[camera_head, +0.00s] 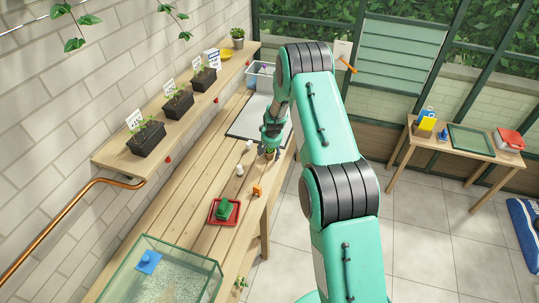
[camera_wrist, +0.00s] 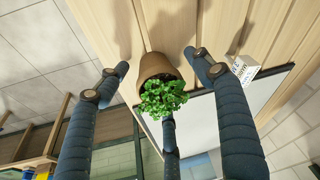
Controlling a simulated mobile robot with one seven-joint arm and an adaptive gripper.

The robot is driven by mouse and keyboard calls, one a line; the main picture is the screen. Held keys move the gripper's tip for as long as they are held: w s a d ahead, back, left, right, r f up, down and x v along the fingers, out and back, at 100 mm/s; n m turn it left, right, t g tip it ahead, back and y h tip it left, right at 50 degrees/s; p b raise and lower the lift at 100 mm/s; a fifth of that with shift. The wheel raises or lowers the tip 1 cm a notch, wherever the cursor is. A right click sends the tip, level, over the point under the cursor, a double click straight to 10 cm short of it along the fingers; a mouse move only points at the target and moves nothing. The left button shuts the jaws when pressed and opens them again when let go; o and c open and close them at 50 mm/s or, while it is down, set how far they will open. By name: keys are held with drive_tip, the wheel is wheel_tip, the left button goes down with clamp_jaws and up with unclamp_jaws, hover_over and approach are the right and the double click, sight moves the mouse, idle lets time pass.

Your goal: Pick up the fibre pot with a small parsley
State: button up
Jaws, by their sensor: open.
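The fibre pot (camera_wrist: 157,66) is brown and round, with a small bushy green parsley (camera_wrist: 163,98) in it. In the wrist view it stands on the wooden bench, between the spread dark fingers of my gripper (camera_wrist: 157,72). The fingers are open, and gaps show between the pot and the two side fingers; a third finger lies partly behind the leaves. In the head view my gripper (camera_head: 270,150) is low over the bench's right edge, and it mostly hides the pot there.
A grey mat (camera_head: 246,131) lies just beyond. Small white containers (camera_head: 239,169), an orange item (camera_head: 257,191) and a red tray (camera_head: 211,219) with a green object are nearer. A glass tank (camera_head: 207,262) fills the near end. A shelf (camera_head: 110,160) with planters runs along the left wall.

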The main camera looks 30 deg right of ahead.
drive_tip(key=c, duration=1.3)
drive_tip(key=shift+r, duration=0.1)
drive_tip(key=shift+r, duration=0.7)
wheel_tip(320, 180, up, 2)
drive_tip(key=shift+w+r, duration=0.1)
drive_tip(key=s+a, duration=0.1)
drive_tip(key=s, duration=0.4)
drive_tip(key=s+a+r, duration=0.1)
drive_tip(key=s+a, duration=0.1)
drive_tip(key=s, duration=0.3)
drive_tip(key=s+a, duration=0.1)
drive_tip(key=s, duration=0.4)
drive_tip(key=shift+s+a+r, duration=0.15)
drive_tip(key=shift+s+a, duration=0.05)
drive_tip(key=shift+s, duration=0.1)
